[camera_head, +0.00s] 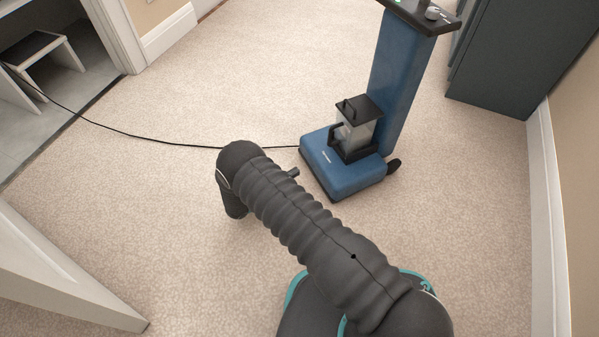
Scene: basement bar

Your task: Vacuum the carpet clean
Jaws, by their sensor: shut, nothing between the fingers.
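A blue upright vacuum (342,180) stands on the beige carpet (210,80), right of the picture's middle. A clear canister (358,134) with a black lid and handle sits on its low blue base. The tall blue body rises behind to a black top panel (410,14) with a green light and a grey knob; the picture's top edge cuts this off. The carpet has a fine speckle, and I cannot make out separate dirt on it. My dark ribbed arm crosses the foreground, left of and nearer than the vacuum. My gripper does not show.
A black cord (130,134) runs from the tiled room at left across the carpet to the vacuum. A white door (60,270) is at lower left, a dark cabinet (520,55) at upper right. Carpet behind the vacuum's left is clear.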

